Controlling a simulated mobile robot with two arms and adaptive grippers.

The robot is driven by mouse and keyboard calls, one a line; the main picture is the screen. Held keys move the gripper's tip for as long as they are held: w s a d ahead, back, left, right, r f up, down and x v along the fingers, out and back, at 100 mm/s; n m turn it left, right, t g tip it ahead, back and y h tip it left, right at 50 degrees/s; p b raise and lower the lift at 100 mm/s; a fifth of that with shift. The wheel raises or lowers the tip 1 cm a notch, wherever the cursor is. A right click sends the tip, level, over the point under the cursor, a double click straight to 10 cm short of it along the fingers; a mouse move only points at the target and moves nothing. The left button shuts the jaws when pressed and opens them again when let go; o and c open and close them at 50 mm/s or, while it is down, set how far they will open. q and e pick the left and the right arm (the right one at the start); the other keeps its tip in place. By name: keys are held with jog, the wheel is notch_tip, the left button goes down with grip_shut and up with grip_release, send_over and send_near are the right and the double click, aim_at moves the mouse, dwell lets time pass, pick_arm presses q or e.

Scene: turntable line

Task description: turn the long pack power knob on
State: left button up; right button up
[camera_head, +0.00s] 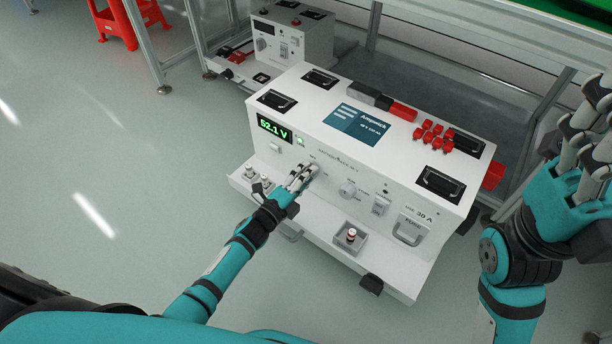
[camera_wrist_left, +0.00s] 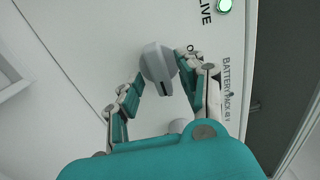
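The long white pack (camera_head: 330,135) stands below me with its labelled front panel towards me. Its display (camera_head: 274,129) reads about 52.1 V and a green light (camera_head: 300,141) is lit beside it. The grey power knob (camera_wrist_left: 158,63) shows in the left wrist view, with a dark line on its raised bar. My left gripper (camera_wrist_left: 161,69) has its fingertips on either side of the knob, with a gap to the bar; contact with its rim is unclear. In the head view my left gripper (camera_head: 309,173) largely hides that knob. My right gripper (camera_head: 582,112) is raised at the right edge, apart from the pack.
A second knob (camera_head: 348,189) and a handled plug marked 30 A (camera_head: 410,228) are on the front panel. Red caps (camera_head: 432,134) lie on top. A smaller white unit (camera_head: 292,42) stands behind. Metal frame posts (camera_head: 146,45) border the area. Floor at left is clear.

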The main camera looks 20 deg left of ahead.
pick_arm(q)
jog(key=v, duration=1.2)
dwell(0.3)
